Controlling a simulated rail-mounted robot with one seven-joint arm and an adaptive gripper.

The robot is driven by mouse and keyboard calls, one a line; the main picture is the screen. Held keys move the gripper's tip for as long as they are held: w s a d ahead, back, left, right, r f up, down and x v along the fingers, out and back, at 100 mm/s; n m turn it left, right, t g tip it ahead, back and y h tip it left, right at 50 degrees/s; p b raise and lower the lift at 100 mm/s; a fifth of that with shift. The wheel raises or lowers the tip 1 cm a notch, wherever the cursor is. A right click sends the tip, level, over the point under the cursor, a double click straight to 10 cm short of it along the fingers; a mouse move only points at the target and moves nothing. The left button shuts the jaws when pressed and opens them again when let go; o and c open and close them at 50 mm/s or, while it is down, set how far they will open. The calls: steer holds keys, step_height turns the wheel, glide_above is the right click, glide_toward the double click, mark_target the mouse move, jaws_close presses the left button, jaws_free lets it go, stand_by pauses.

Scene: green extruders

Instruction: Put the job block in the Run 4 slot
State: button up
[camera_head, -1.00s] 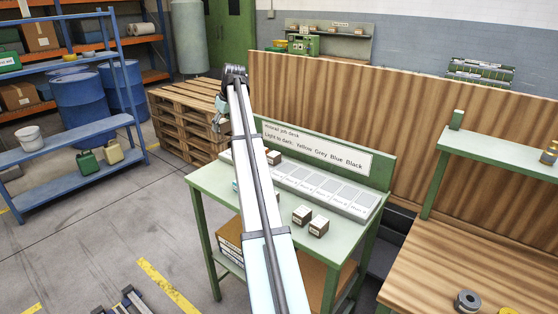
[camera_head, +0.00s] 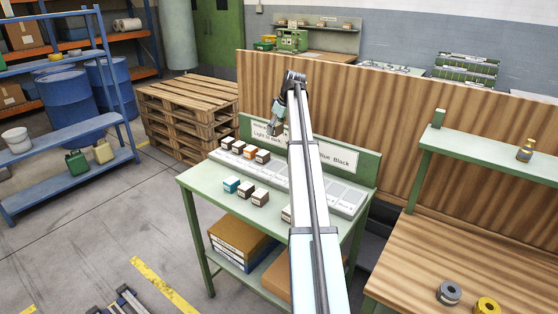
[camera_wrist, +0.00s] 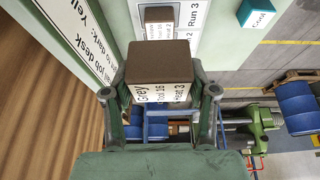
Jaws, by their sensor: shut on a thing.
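My gripper (camera_wrist: 160,102) is shut on a brown block (camera_wrist: 158,62) whose white label reads "Grey", "Tool 16", "Heat 3". The block is held above the job desk. A "Run 3" label (camera_wrist: 194,16) shows beyond the held block in the wrist view. I cannot pick out the Run 4 slot.
A teal block (camera_head: 231,185) marked "Cool" in the wrist view (camera_wrist: 257,14) and brown blocks (camera_head: 260,197) stand on the green desk (camera_head: 205,178). The sign board (camera_head: 365,164) rises behind the strip. My arm covers part of the desk and strip.

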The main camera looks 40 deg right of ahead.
mark_target(273, 165)
step_height(273, 165, down, 16)
steer(key=p, duration=0.4)
steer(key=shift+r, duration=0.25)
steer(key=shift+f, duration=0.2)
steer(key=o, duration=1.2)
steer(key=shift+r, duration=0.1)
steer(key=shift+r, duration=0.15)
steer(key=b+v, duration=0.3)
steer(key=v, duration=0.9)
steer(key=shift+s, duration=0.15)
steer(key=shift+d, duration=0.1)
